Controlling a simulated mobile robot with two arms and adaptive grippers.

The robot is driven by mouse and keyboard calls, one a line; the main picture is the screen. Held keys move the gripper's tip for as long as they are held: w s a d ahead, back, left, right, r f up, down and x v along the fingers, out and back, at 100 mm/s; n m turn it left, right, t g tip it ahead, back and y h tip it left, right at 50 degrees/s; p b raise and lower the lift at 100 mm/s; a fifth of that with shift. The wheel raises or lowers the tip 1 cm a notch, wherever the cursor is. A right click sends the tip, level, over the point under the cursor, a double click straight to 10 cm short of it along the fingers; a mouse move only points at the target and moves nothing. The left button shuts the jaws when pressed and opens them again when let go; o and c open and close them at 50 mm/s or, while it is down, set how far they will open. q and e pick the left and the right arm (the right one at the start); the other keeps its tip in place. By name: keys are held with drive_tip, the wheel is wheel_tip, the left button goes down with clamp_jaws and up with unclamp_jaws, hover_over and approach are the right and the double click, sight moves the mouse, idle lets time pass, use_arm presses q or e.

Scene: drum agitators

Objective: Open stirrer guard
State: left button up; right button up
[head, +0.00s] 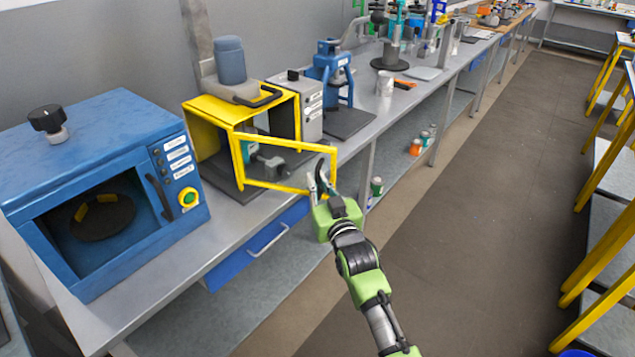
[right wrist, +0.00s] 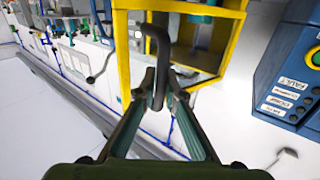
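The stirrer (head: 231,62) has a blue-grey motor head above a yellow-framed housing. Its guard (head: 284,143), a yellow frame with a see-through panel, stands swung out from the housing, partly open over the bench's front edge. In the right wrist view, the guard's dark curved handle (right wrist: 162,45) runs down between my right gripper's (right wrist: 162,80) fingers, which are closed around it. In the head view, my right gripper (head: 322,182) is at the free side of the guard. My left gripper is not in view.
A blue oven-like machine (head: 95,150) with a dark knob stands left of the stirrer. A grey control box (head: 302,108) and a blue press (head: 330,75) stand to the right. Yellow-legged stools or tables line the right side. The aisle floor (head: 450,230) is clear.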

drive_tip(key=shift+o, duration=1.3)
drive_tip(key=shift+s+d, duration=0.1)
drive_tip(key=shift+s, duration=0.2)
drive_tip(key=v, duration=1.1)
drive_tip(key=shift+s, duration=0.2)
drive_tip(key=shift+d, duration=0.1)
